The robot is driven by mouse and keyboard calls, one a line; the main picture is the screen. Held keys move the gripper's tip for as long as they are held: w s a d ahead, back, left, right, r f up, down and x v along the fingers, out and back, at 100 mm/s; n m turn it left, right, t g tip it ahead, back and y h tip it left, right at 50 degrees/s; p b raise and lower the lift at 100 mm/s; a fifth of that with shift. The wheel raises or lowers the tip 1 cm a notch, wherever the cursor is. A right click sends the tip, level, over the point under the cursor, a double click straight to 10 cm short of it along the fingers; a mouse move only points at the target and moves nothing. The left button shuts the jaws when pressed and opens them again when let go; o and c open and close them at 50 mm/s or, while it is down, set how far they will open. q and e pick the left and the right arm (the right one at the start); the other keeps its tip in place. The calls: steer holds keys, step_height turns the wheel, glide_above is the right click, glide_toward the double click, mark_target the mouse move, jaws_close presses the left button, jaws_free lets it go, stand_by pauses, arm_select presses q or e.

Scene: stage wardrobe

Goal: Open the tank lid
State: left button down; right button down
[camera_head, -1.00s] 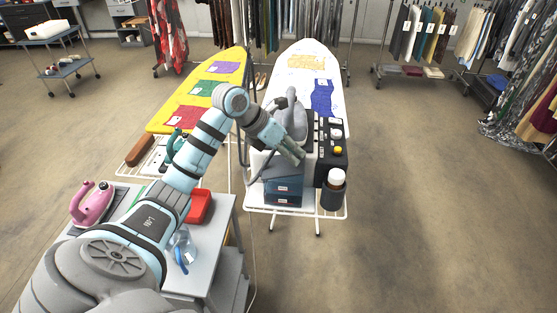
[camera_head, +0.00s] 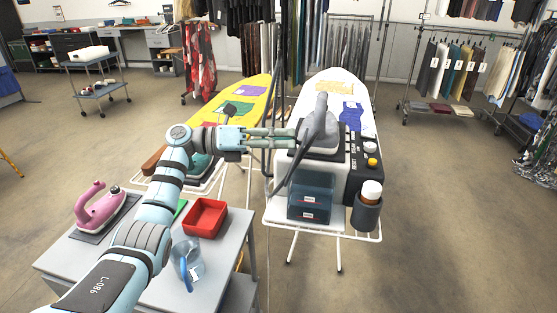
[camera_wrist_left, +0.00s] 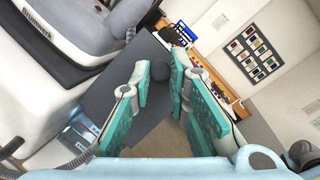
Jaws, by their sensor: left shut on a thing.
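The steam station (camera_head: 283,160) stands on the near end of the white ironing board, with a grey iron (camera_head: 322,130) on top. My left gripper (camera_head: 288,138) reaches in level from the left, its tips at the station's upper left edge. How far the lid is raised cannot be told. My right gripper is out of view.
A red tray (camera_head: 205,218), a pink iron (camera_head: 99,206) and a clear jug (camera_head: 187,262) stand on the grey cart. Floor at right is clear.

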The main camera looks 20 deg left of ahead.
arm_select(q)
steer(key=shift+s+a+f+n+t+h+b, duration=0.2)
steer(key=shift+a+f+t+h+b, duration=0.45)
steer(key=shift+b, duration=0.85)
steer(key=shift+s+a+f+n+t+h+b, duration=0.2)
steer(key=shift+a+h+b, duration=0.3)
steer(key=shift+a+b, duration=0.75)
steer(key=shift+s+a+f+n+t+h+b, duration=0.1)
steer(key=shift+a+f+n+t+h+b, duration=0.35)
steer(key=shift+b, duration=1.35)
steer(key=c, duration=2.2)
jaws_free()
steer(key=shift+r+h, duration=0.2)
steer(key=shift+h, duration=0.1)
steer(key=o, duration=0.7)
steer(key=shift+w+g, duration=0.15)
steer(key=shift+g, duration=0.15)
steer(key=v, duration=1.2)
steer(key=shift+r, duration=0.1)
